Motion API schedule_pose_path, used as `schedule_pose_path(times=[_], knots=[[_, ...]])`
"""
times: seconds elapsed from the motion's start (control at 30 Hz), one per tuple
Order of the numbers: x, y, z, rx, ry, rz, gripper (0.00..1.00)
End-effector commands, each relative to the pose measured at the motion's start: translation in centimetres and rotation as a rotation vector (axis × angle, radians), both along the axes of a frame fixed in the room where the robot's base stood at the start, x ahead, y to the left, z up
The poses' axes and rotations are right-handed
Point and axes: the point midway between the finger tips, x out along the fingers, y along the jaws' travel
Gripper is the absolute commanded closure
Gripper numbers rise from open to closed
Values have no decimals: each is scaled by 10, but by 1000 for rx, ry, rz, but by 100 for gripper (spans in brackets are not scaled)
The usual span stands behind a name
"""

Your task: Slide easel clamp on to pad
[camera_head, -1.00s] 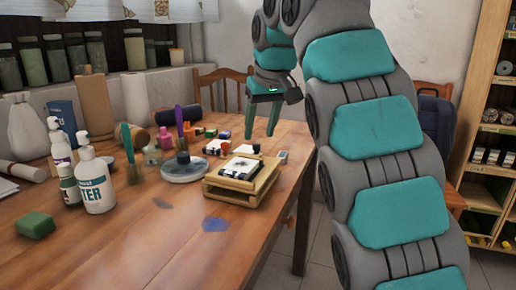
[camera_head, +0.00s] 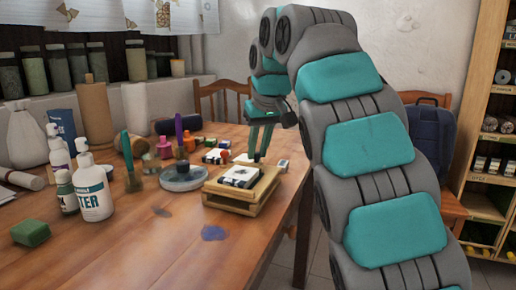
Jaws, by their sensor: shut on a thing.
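A low wooden table easel (camera_head: 230,203) stands near the right edge of the table. A white pad (camera_head: 241,174) with a dark print lies on it, with dark parts along its edges. My gripper (camera_head: 256,157) is at the far side of the easel, pointing down, its teal fingers close together. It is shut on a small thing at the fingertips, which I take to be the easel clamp. The clamp is too small and too hidden to make out clearly, and I cannot tell whether it touches the pad.
A round dish (camera_head: 184,177) and jars stand left of the easel, with small paint pots (camera_head: 226,142) behind. A white bottle (camera_head: 93,188) and a green sponge (camera_head: 30,233) are at the left.

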Motion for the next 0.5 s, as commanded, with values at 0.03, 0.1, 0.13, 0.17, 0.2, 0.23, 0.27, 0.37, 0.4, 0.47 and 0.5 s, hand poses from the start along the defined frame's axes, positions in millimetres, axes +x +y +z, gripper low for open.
schedule_pose_path(times=[0.03, 0.1, 0.13, 0.17, 0.2, 0.23, 0.27, 0.37, 0.4, 0.47, 0.5], knots=[[0, 0, 0, 0, 0, 0, 94], [0, 0, 0, 0, 0, 0, 100], [0, 0, 0, 0, 0, 0, 100], [0, 0, 0, 0, 0, 0, 100], [0, 0, 0, 0, 0, 0, 100], [0, 0, 0, 0, 0, 0, 100], [0, 0, 0, 0, 0, 0, 100], [0, 0, 0, 0, 0, 0, 100], [0, 0, 0, 0, 0, 0, 100], [0, 0, 0, 0, 1, 0, 100], [0, 0, 0, 0, 1, 0, 100]])
